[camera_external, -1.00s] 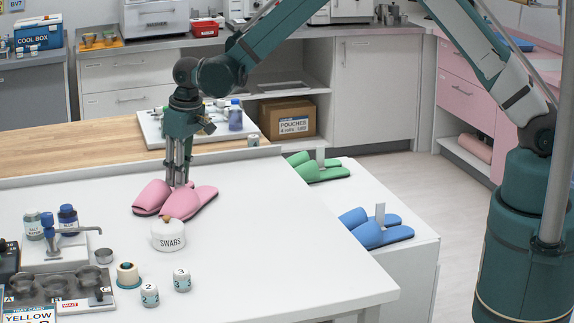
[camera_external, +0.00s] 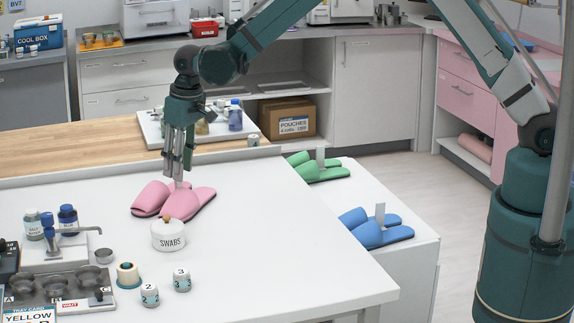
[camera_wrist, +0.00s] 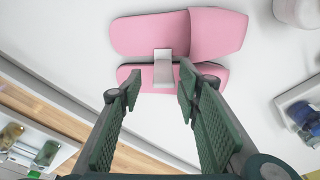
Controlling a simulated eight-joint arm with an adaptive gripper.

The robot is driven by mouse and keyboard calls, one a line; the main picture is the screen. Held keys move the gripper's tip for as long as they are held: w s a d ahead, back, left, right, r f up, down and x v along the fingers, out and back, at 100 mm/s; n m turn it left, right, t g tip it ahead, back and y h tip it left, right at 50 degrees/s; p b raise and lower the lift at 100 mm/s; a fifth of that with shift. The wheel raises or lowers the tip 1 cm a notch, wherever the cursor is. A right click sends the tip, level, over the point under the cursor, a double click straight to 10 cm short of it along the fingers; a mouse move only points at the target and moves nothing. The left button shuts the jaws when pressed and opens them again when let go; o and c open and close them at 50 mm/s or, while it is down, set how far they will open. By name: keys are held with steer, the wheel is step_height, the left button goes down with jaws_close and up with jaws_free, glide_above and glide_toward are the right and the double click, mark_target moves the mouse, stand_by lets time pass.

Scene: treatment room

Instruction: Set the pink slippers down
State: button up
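The pink slippers (camera_external: 172,201) lie side by side on the white table (camera_external: 110,255), just behind the swabs jar (camera_external: 168,236). They also show in the wrist view (camera_wrist: 215,35), with a grey upright tab (camera_wrist: 163,68) between them. My gripper (camera_external: 178,170) is above the slippers, pointing down. In the wrist view its two fingers (camera_wrist: 157,92) are spread apart on either side of the tab, with nothing held between them. The fingertips look clear of the tab, though the exact gap is hard to tell.
Green slippers (camera_external: 322,173) and blue slippers (camera_external: 388,236) stand on the lower white surface to the right. Bottles, a tray with cups (camera_external: 55,290) and numbered jars (camera_external: 150,295) are at the table's front left. A white tray with bottles (camera_external: 150,128) is behind my gripper.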

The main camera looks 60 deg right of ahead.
step_height(320, 180, up, 9)
steer(key=s, duration=0.1)
steer(key=shift+s+f, duration=0.15)
steer(key=shift+s, duration=0.05)
stand_by(0.7)
steer(key=s+d+r+t, duration=0.1)
steer(key=s+d+r, duration=0.3)
steer(key=s+r, duration=0.65)
steer(key=s+d+r+t, duration=0.1)
steer(key=s+d+r, duration=0.2)
steer(key=s+r, duration=0.75)
steer(key=s+d+f+t, duration=0.1)
steer(key=s+d, duration=0.1)
steer(key=s, duration=1.3)
steer(key=s+d+f+t, duration=0.2)
steer(key=s+d, duration=0.1)
steer(key=s, duration=1.2)
steer(key=shift+s, duration=0.3)
